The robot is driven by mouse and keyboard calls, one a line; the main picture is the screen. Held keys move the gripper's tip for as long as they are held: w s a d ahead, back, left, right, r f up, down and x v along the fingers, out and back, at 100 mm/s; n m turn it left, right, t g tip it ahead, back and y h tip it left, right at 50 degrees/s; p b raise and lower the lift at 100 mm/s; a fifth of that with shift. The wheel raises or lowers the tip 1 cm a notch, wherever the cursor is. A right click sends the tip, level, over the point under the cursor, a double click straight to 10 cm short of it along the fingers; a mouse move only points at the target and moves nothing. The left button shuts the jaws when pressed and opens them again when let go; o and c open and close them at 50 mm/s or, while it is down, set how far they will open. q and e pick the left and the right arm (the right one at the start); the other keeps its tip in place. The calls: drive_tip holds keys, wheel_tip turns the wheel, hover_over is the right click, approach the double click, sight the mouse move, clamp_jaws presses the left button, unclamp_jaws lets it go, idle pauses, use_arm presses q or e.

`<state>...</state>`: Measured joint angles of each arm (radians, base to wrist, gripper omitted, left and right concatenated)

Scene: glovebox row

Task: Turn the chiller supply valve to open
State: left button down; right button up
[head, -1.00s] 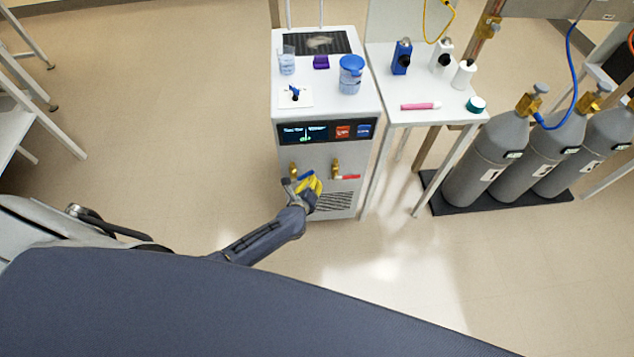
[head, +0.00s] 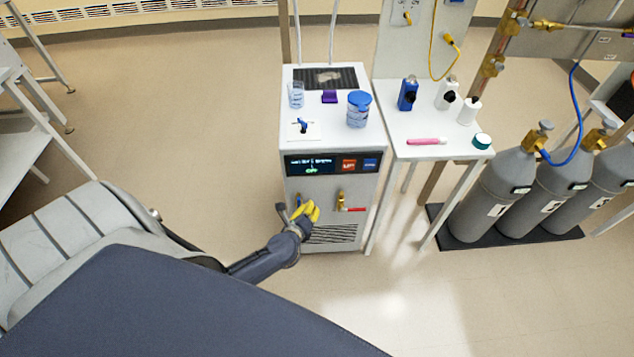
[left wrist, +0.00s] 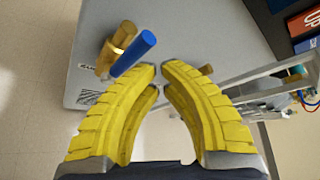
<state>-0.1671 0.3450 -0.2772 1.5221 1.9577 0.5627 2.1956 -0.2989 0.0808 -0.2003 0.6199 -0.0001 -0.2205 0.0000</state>
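The chiller (head: 300,163) is a white cabinet in the middle of the head view. Its supply valve is brass with a blue lever. In the left wrist view the brass body (left wrist: 117,50) and blue lever (left wrist: 134,54) stand just beyond and left of my fingertips, the lever slanting. In the head view my gripper mostly hides this valve. My left gripper (head: 311,208) is at the chiller's lower front. Its yellow fingers (left wrist: 159,68) nearly meet at the tips, with nothing seen between them. Contact with the lever is not clear. My right gripper is not in view.
A second brass valve with a red lever (head: 352,209) sits close to the right. A blue-lidded jar (head: 358,110) and beaker (head: 296,95) stand on the chiller. A side table (head: 398,150) and gas cylinders (head: 490,192) are to the right.

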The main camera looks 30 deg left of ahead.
use_arm(q)
drive_tip(key=shift+s+a+r, duration=0.25)
drive_tip(key=shift+s+a, duration=0.05)
drive_tip(key=shift+a, duration=0.1)
drive_tip(key=shift+a+r, duration=0.1)
drive_tip(key=shift+a, duration=0.15)
idle(0.3)
drive_tip(key=d, duration=0.4)
drive_tip(key=s+d, duration=0.1)
drive_tip(key=s, duration=0.7)
drive_tip(key=shift+s+d, duration=0.2)
drive_tip(key=shift+s, duration=0.05)
